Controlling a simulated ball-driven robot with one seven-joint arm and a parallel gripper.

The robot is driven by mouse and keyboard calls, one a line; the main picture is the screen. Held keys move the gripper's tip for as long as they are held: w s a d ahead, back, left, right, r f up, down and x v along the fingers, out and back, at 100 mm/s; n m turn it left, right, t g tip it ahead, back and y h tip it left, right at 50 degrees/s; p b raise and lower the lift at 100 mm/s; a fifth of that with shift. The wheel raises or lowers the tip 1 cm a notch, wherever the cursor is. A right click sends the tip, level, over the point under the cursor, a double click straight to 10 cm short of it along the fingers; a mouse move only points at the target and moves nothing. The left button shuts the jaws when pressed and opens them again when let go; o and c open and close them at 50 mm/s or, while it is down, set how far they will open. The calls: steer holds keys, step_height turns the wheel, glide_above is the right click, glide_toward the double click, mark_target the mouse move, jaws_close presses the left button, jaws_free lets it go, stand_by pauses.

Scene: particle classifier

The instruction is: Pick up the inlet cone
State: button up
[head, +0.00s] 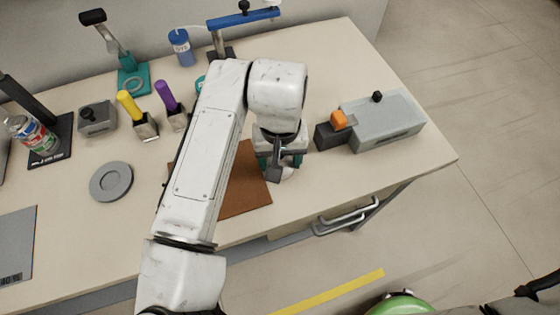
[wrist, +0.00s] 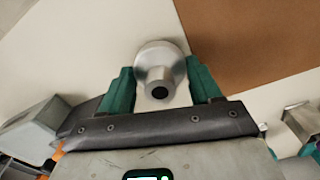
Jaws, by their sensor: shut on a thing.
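The inlet cone (wrist: 160,63) is a silvery metal flared piece with a dark round hole in its narrow end. In the wrist view it sits between the teal fingers of my gripper (wrist: 162,84), one finger on each side. My gripper is shut on it. In the head view my gripper (head: 278,165) is over the bench, at the right edge of a brown mat (head: 245,195). My arm and gripper hide most of the cone there. I cannot tell whether the cone still touches the bench.
A grey box (head: 385,122) with an orange part stands to the right of my gripper. A grey round disc (head: 111,181) lies at left. Yellow (head: 128,104) and purple (head: 166,95) handled tools and a blue bottle (head: 181,48) stand behind. The bench's front right is clear.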

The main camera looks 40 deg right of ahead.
steer(key=c, duration=0.5)
steer(key=shift+r, duration=0.1)
steer(key=shift+c, duration=0.2)
